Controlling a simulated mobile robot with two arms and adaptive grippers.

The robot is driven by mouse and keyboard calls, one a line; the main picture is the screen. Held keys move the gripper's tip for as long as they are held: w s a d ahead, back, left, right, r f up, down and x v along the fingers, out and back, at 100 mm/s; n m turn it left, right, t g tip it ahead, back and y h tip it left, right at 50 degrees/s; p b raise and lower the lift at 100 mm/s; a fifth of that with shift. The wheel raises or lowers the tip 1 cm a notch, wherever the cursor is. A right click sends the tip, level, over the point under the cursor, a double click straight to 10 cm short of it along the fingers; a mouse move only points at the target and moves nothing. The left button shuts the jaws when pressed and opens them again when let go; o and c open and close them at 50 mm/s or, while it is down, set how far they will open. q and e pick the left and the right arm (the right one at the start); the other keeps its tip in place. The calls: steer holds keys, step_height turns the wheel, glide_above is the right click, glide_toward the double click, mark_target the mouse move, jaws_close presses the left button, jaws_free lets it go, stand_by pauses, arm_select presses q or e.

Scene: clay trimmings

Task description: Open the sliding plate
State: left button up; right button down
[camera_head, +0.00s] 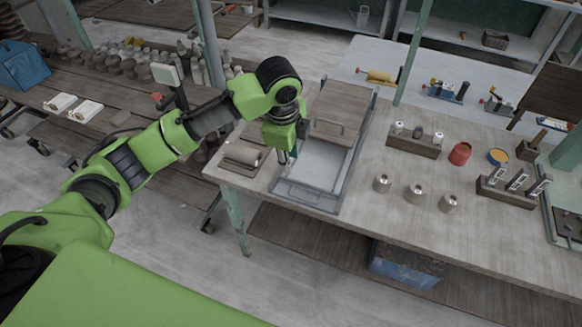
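The sliding plate (345,98) is a brown wooden panel with a metal handle (329,127) at its near edge. It covers the far part of a grey metal frame (346,178) on the workbench. The near part of the frame is uncovered and shows a pale, empty inside. My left gripper (287,157) points down at the left edge of the uncovered part, left of and nearer than the plate's handle. A gap shows between it and the handle. Its fingers are small and partly hidden, so their opening is unclear. My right gripper is not in view.
A roller-like piece (243,153) lies left of the frame. Several small metal cylinders (415,193) stand to the right, near a red can (460,153) and a wooden holder (412,146). The workbench (480,230) is clear along its front edge.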

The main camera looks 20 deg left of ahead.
arm_select(q)
steer(key=shift+s+r, duration=0.2)
steer(key=shift+r, duration=0.9)
steer(key=shift+s+r, duration=0.2)
steer(key=shift+r, duration=0.85)
steer(key=shift+f, duration=0.1)
steer(key=c, duration=0.5)
steer(key=f+m+t+b, duration=0.1)
steer(key=f+b, duration=0.1)
steer(key=f, duration=0.3)
steer(key=w+f+t+b, duration=0.1)
steer(key=f+b, duration=0.1)
steer(key=f, duration=0.3)
steer(key=w+d+f+m+t+b, duration=0.1)
steer(key=f+b, duration=0.1)
steer(key=f, duration=0.3)
steer(key=shift+m+t+b, duration=0.3)
jaws_close()
steer(key=m+t+b, duration=1)
steer(key=m+b, duration=0.5)
glide_toward(298, 199)
steer(key=w, duration=0.2)
steer(key=w+p, duration=0.1)
steer(key=w, duration=0.1)
steer(key=w+f+p, duration=0.1)
steer(key=w, duration=0.2)
steer(key=shift+f, duration=0.1)
